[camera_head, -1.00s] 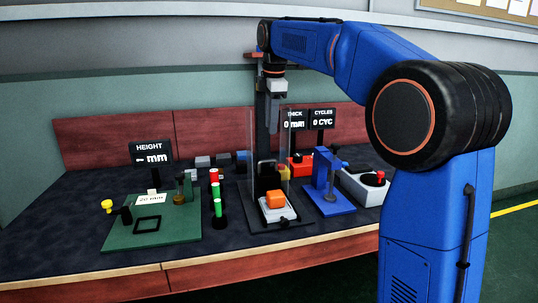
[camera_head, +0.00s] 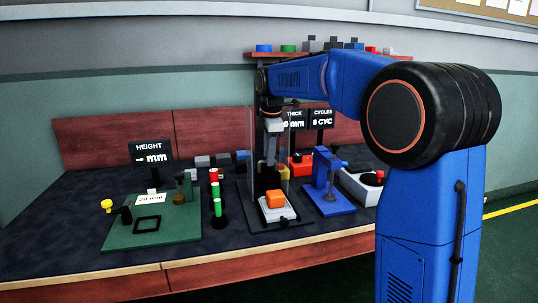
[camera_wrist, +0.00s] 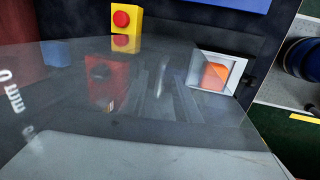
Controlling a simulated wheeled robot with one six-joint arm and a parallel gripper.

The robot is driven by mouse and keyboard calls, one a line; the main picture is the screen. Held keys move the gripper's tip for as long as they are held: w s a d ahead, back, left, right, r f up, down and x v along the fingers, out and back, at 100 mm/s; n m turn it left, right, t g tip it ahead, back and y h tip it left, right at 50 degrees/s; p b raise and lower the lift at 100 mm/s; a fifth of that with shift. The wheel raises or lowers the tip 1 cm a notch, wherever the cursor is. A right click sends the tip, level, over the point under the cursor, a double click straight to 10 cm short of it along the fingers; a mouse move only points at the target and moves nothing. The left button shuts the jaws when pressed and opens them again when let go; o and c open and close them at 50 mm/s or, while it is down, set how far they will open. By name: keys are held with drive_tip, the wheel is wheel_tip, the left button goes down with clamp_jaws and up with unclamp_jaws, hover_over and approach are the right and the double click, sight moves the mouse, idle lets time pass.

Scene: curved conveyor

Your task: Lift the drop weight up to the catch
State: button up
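The drop tester is a tall dark column with a clear guard (camera_head: 284,150) in the middle of the bench. Its black drop weight (camera_head: 266,182) is low inside the guard, above an orange block (camera_head: 275,199) on a white plate (camera_head: 278,213). The block also shows in the wrist view (camera_wrist: 214,76). My gripper (camera_head: 270,164) points down inside the guard area, at about the height of the weight's handle. The handle is hidden or merges with the fingers in the head view. I cannot tell if the fingers touch it or are closed. The catch is not clearly visible.
A green board (camera_head: 150,228) with a height display (camera_head: 150,152) lies left. A blue press (camera_head: 323,185) and a grey box with a red button (camera_head: 365,184) stand right. A shelf of small parts (camera_head: 330,52) is behind my arm.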

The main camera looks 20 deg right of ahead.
drive_tip(key=shift+c, duration=0.2)
clamp_jaws()
wheel_tip(320, 180, up, 21)
drive_tip(key=shift+f, duration=0.2)
idle(0.4)
unclamp_jaws()
drive_tip(key=shift+r, duration=0.1)
drive_tip(key=shift+o, duration=0.2)
